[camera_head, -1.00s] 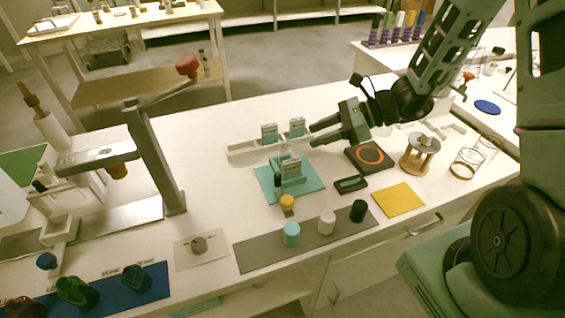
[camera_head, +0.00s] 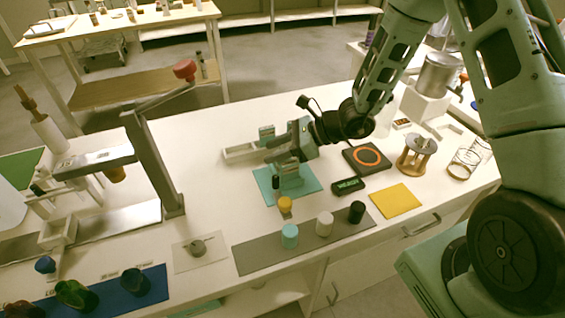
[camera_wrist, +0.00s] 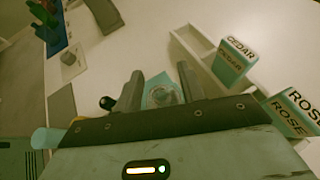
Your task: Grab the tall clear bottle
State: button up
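My gripper (camera_head: 271,151) is open above the teal mat (camera_head: 312,187), its fingers pointing left in the head view. In the wrist view my gripper (camera_wrist: 160,72) shows its two fingers apart, with a clear round object (camera_wrist: 163,95), seemingly the top of the clear bottle, between and beyond them. It stands on the teal mat (camera_wrist: 155,80), and I see no contact with the fingers. In the head view the bottle is mostly hidden by the gripper. A small dark bottle (camera_head: 276,182) stands at the mat's left side and shows at the left finger in the wrist view (camera_wrist: 107,102).
A white rack (camera_head: 238,153) lies behind the mat, with boxes labelled CEDAR (camera_wrist: 232,62) and ROSE (camera_wrist: 290,112) close to the right finger. A yellow-capped jar (camera_head: 285,204) stands in front. A dark orange-ringed plate (camera_head: 367,158) and small display (camera_head: 348,185) are at right.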

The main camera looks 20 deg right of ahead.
jog(key=c, duration=0.7)
